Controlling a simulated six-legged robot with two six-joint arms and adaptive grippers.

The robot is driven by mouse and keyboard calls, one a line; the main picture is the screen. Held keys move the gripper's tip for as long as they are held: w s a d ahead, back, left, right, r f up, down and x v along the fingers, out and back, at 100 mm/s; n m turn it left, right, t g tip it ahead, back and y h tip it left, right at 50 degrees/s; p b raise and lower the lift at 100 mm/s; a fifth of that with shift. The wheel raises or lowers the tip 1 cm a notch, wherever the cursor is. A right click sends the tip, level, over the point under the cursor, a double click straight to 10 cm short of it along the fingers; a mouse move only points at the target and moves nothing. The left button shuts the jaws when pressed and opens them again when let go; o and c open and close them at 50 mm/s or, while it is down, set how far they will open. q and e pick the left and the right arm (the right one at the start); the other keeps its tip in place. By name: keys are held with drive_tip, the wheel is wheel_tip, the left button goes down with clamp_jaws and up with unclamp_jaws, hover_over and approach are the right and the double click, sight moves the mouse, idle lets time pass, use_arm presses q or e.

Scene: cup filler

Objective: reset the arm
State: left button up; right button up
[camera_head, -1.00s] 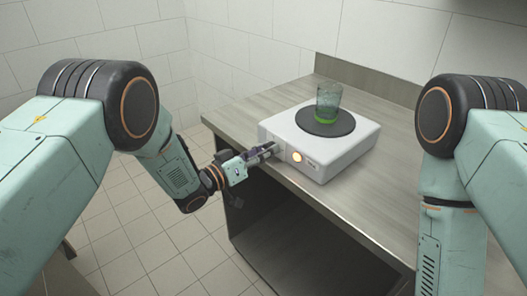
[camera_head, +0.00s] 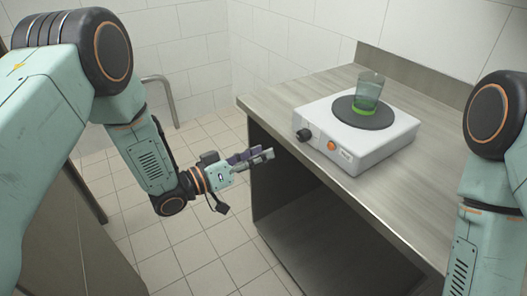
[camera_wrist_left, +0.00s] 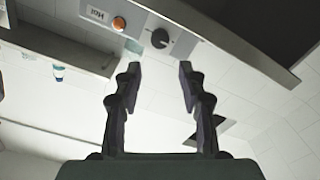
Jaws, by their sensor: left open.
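My left gripper (camera_head: 262,156) is held in the air in front of the counter's left front edge, apart from the machine. In the left wrist view its two dark fingers (camera_wrist_left: 158,75) are spread with nothing between them. The white cup filler (camera_head: 350,150) sits on the counter with a black knob (camera_head: 304,135) and an orange button (camera_head: 331,145) on its front. A clear greenish cup (camera_head: 369,92) with green at its base stands upright on the black round plate (camera_head: 345,112). Part of my right arm shows at the right edge, but its gripper does not.
The steel counter (camera_head: 420,185) has an open dark space below and a raised back edge. Its right part is bare. A grey rail (camera_head: 165,95) stands by the tiled wall. The tiled floor (camera_head: 190,240) left of the counter is clear.

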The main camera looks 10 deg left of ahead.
idle(0.3)
use_arm(q)
drive_tip(key=s+a+f+n+g+y, duration=0.2)
drive_tip(key=s+a+f+y, duration=0.3)
drive_tip(key=f, duration=0.4)
drive_tip(key=s+a+f+n+g+y, duration=0.1)
drive_tip(key=s+a+f+g+y, duration=0.15)
drive_tip(key=s+f+y, duration=0.4)
drive_tip(key=s+a+f+g, duration=0.2)
drive_tip(key=s, duration=0.6)
drive_tip(key=s+a+f+n+g+y+b, duration=0.1)
drive_tip(key=s+a+f+g, duration=0.1)
drive_tip(key=s, duration=0.7)
drive_tip(key=s+a+f+g+y, duration=0.1)
drive_tip(key=s+f+g, duration=0.2)
drive_tip(key=s, duration=0.6)
drive_tip(key=shift+s+a+n+b, duration=0.15)
drive_tip(key=shift+a+n+b, duration=0.2)
drive_tip(key=shift+a+n, duration=0.05)
drive_tip(key=shift+d+g, duration=0.1)
drive_tip(key=shift+g, duration=0.15)
